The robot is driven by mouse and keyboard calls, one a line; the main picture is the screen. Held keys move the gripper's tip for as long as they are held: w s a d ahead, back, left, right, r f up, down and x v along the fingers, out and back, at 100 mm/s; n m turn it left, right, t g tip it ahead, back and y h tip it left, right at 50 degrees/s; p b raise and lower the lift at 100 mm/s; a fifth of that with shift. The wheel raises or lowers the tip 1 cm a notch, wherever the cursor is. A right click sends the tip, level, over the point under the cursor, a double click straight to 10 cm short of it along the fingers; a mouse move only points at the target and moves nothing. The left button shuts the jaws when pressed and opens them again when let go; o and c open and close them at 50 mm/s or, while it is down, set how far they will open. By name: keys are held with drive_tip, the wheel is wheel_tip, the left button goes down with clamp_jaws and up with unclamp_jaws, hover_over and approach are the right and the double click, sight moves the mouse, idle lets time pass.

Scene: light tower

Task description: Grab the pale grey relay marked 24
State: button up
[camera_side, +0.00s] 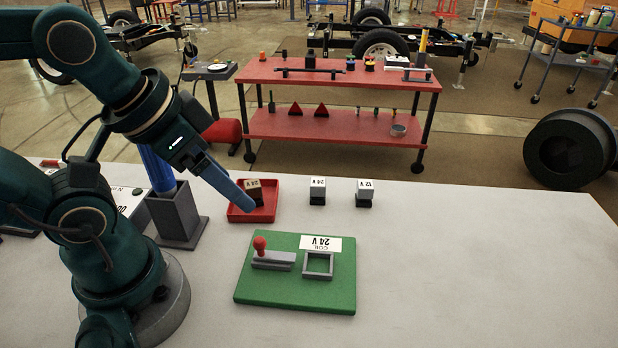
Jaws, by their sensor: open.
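The pale grey relay marked 24 V (317,191) stands upright on the table on a dark base, its label upside down in the picture. A similar grey relay marked 12 V (365,192) stands to its right. I see nothing between the fingers.
A green board (290,296) in front carries a grey square socket (318,265), a red-knobbed lever (261,245) and a "COIL 24 V" label. A dark grey holder (176,215) with a blue item stands left. The table's right side is clear.

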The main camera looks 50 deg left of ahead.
drive_tip(key=w+a+m+g+y, duration=0.2)
drive_tip(key=w+a+m+y, duration=0.2)
drive_tip(key=a+m+y, duration=0.4)
drive_tip(key=m+t+y, duration=0.3)
drive_tip(key=m+t, duration=0.1)
drive_tip(key=m, duration=0.9)
hover_over(317, 188)
drive_tip(key=a, duration=0.4)
wheel_tip(317, 188, down, 6)
drive_tip(key=d+f+m, duration=0.2)
drive_tip(key=f, duration=0.1)
drive_tip(key=d+f+m+t, duration=0.1)
drive_tip(key=shift+w+f+m+h, duration=0.25)
drive_tip(key=shift+w+m+h, duration=0.05)
drive_tip(key=shift+w, duration=0.05)
drive_tip(key=f, duration=0.2)
drive_tip(key=d+m, duration=0.1)
drive_tip(key=shift+s+d+f, duration=0.1)
drive_tip(key=shift+s+f, duration=0.25)
drive_tip(key=shift+f, duration=0.05)
drive_tip(key=shift+s+f, duration=0.1)
drive_tip(key=shift+f, duration=0.15)
drive_tip(key=shift+m, duration=0.3)
drive_tip(key=shift+x, duration=2.4)
drive_tip(key=shift+d, duration=0.1)
